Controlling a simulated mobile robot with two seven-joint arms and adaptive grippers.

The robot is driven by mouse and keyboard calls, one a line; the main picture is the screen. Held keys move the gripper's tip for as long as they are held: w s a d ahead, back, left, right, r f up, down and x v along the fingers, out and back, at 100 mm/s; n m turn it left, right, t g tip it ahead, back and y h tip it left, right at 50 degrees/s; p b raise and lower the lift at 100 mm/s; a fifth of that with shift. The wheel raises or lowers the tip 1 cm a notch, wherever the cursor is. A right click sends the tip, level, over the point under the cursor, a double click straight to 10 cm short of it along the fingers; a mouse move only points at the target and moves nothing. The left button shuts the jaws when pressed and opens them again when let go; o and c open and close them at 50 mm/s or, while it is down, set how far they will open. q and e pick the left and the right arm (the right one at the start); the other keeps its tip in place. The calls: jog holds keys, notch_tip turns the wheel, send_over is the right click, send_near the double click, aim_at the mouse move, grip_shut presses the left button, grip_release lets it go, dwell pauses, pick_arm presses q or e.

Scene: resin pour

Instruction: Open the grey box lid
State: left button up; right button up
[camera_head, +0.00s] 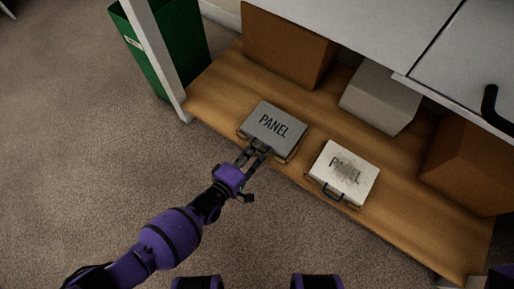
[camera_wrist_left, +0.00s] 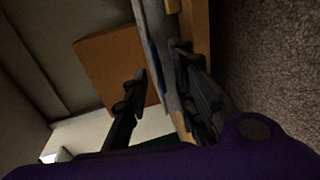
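My left gripper (camera_head: 258,149) is at the box's front edge, by the handle side. In the left wrist view my left gripper (camera_wrist_left: 160,68) has its two dark fingers apart. A grey strip, likely the box's edge (camera_wrist_left: 156,30), shows between and beyond them; I cannot tell whether they touch it. My right gripper is not in view.
Cartons (camera_head: 285,48) and a pale block (camera_head: 380,98) stand behind. A green bin (camera_head: 185,45) and a white post (camera_head: 150,50) are at left.

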pick_arm(q)
jog(key=shift+x, duration=1.05)
jog(key=shift+c, duration=0.4)
grip_shut()
